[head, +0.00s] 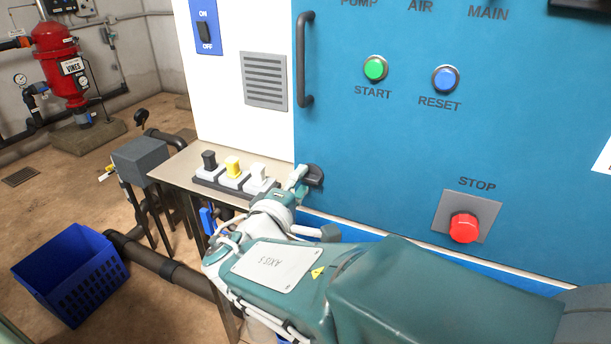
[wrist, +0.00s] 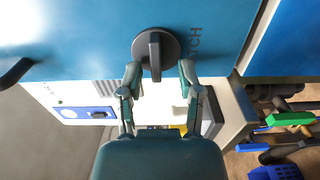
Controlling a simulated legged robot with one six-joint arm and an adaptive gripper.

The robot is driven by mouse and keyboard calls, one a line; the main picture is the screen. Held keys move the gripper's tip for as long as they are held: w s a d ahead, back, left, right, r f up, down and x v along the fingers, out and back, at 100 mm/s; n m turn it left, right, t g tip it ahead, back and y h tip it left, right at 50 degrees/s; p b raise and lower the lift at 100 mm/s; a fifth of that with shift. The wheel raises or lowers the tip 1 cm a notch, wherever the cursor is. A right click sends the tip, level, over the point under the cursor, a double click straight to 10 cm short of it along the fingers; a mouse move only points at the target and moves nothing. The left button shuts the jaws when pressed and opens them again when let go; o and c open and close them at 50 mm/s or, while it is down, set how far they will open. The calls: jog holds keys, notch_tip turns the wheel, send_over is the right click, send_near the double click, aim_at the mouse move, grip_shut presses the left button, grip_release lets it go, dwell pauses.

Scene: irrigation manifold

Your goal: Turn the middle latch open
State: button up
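A dark round latch (wrist: 170,43) with a raised bar handle is on the blue panel in the wrist view, beside lettering that ends in "TCH". Its bar points straight down toward my gripper in that view. In the head view the latch (head: 315,177) is at the lower left edge of the blue panel, partly covered by my gripper. My gripper (wrist: 160,70) is open, with one finger on each side of the bar and a visible gap on both sides. It also shows in the head view (head: 298,180). No other latch is visible.
A shelf (head: 178,171) left of my gripper carries black, yellow and white knobbed blocks (head: 233,167). A red stop button (head: 464,228) and a dark door handle (head: 304,60) are on the panel. A blue crate (head: 70,275) stands on the floor at left.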

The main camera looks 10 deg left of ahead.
jog(key=shift+s, duration=0.15)
jog(key=v, duration=1.1)
jog(key=shift+s+a, duration=0.2)
jog(key=shift+s, duration=0.15)
